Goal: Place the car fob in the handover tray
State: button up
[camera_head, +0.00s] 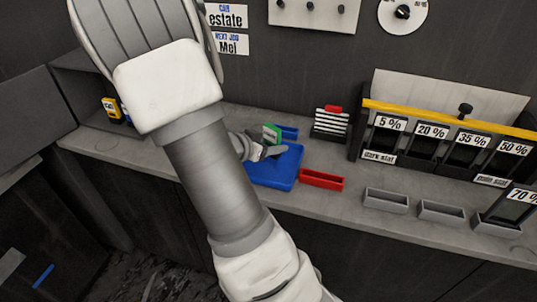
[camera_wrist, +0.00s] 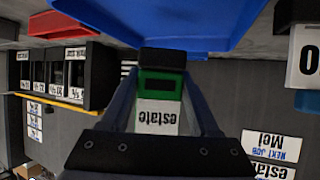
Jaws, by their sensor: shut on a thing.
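My gripper (camera_head: 262,151) is shut on a green fob (camera_head: 271,133) with a white label. In the wrist view, my gripper (camera_wrist: 162,68) has its fingers on both sides of the fob (camera_wrist: 160,84); the label reads "estate", upside down, and a black part shows at the fob's end. A blue tray (camera_head: 284,176) lies on the counter right below my gripper; it also shows in the wrist view (camera_wrist: 190,25). The fob appears to be above the tray's back part. My arm hides the tray's left side, and I cannot tell the exact gap between them.
A red tray (camera_head: 321,180) lies right of the blue one. A small rack (camera_head: 331,124) stands behind it. Grey bins (camera_head: 386,200) and a film rack with a yellow bar (camera_head: 440,117) are farther right. A yellow item (camera_head: 111,108) sits at the left. The wall sign (camera_head: 227,17) reads "estate".

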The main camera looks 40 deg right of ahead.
jog(key=shift+w+d+f, duration=0.2)
jog(key=shift+d, duration=0.05)
jog(key=shift+f, duration=0.25)
jog(key=shift+f+b, duration=0.85)
jog(key=shift+f, duration=0.85)
jog(key=shift+f, duration=0.1)
jog(key=o, duration=1.4)
